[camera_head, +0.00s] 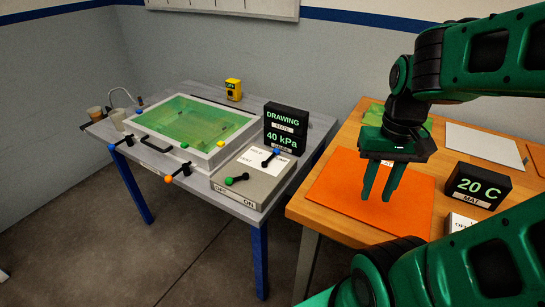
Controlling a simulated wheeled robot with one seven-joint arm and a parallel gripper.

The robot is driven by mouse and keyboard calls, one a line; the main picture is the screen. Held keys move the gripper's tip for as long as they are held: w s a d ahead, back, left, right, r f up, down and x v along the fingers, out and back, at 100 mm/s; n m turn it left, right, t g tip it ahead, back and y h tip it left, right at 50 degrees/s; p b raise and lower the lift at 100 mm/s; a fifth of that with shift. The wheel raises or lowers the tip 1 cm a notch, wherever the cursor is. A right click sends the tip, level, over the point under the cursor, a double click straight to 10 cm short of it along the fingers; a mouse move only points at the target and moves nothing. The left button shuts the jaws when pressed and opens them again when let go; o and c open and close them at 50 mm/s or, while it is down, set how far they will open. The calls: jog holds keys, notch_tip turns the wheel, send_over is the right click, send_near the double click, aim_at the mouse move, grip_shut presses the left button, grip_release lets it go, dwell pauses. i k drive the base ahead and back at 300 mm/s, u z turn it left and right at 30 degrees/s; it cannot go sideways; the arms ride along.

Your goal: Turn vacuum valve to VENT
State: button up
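A grey control box (255,183) stands at the right front of the grey table. The small lettering there seems to include HOLD and VENT. A second lever with a green end (238,180) sits nearer the front, by the OFF and ON labels. A black display (286,129) behind the box reads DRAWING and 40 kPa. My gripper (378,199) points down over the orange mat, fingers apart and empty, well right of the box.
A white-framed bath (208,161) with green contents fills the grey table's left, with clamps along its front edge. A yellow box (233,89) stands behind it. The orange mat (330,192) and a 20 C display (477,186) are on the wooden table. A gap separates the tables.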

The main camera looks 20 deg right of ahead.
aim_at(276, 152)
jog(key=k, duration=1.55)
jog(key=u, duration=1.1)
jog(key=i, duration=1.1)
jog(key=z, duration=1.3)
jog(key=i, duration=1.05)
jog(key=u, duration=0.1)
